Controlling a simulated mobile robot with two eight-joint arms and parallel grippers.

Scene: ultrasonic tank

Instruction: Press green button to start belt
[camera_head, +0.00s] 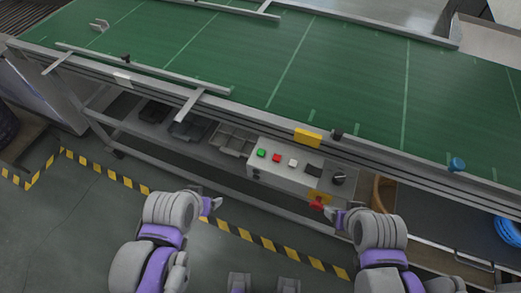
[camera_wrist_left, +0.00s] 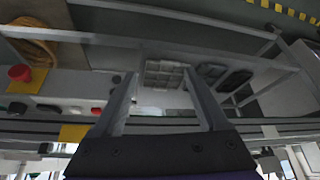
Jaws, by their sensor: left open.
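The green button (camera_head: 261,153) is the leftmost in the row on the pale control box (camera_head: 251,170), under the belt's near edge. A red button (camera_head: 276,158) and a white button (camera_head: 293,163) sit to its right. My left gripper (camera_head: 216,205) is in front of and below the box, to the left of it, apart from the buttons. In the left wrist view my left gripper (camera_wrist_left: 164,88) is open, with nothing between the fingers; the green button cannot be made out there. My right gripper (camera_head: 331,212) is near the red emergency stop (camera_head: 317,205); whether it touches cannot be told.
The green conveyor belt (camera_head: 350,75) runs above the box, with a metal rail along its edge. A yellow block (camera_head: 308,138) and a blue knob (camera_head: 457,164) are on the front rail. Grey trays (camera_head: 233,138) lie on the shelf left of the box. Striped floor tape (camera_head: 250,236) crosses below.

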